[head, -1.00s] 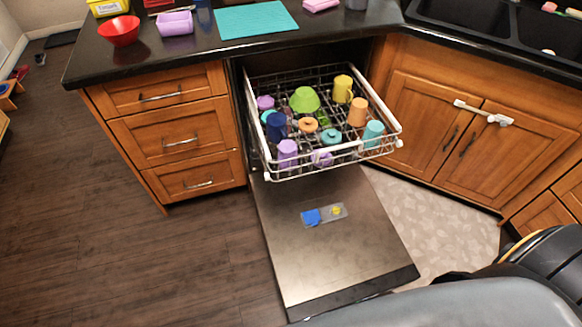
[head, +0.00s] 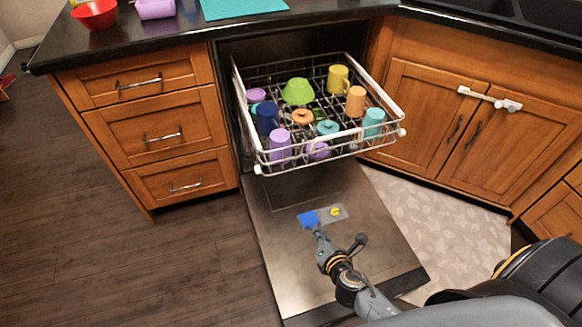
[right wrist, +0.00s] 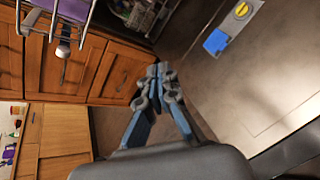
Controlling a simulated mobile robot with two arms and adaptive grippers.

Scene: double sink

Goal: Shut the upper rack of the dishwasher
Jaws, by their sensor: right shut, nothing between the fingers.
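The dishwasher's upper rack (head: 385,100) is a white wire rack pulled out of the dishwasher opening. It holds several cups and bowls in purple, blue, green, yellow, orange and teal. The dishwasher door (head: 280,255) is folded down below it. My right gripper (head: 318,230) is above the door, lower than the rack's front edge and apart from it. In the right wrist view my right gripper (right wrist: 160,72) has its fingertips together, with nothing between them. A corner of the rack (right wrist: 64,47) shows at the top left there. My left gripper is not in view.
A blue and yellow detergent compartment (head: 322,216) is on the door. Wooden drawers (head: 160,130) stand left of the dishwasher and a cabinet (head: 440,100) with a white bar latch stands right. The dark floor at left is clear.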

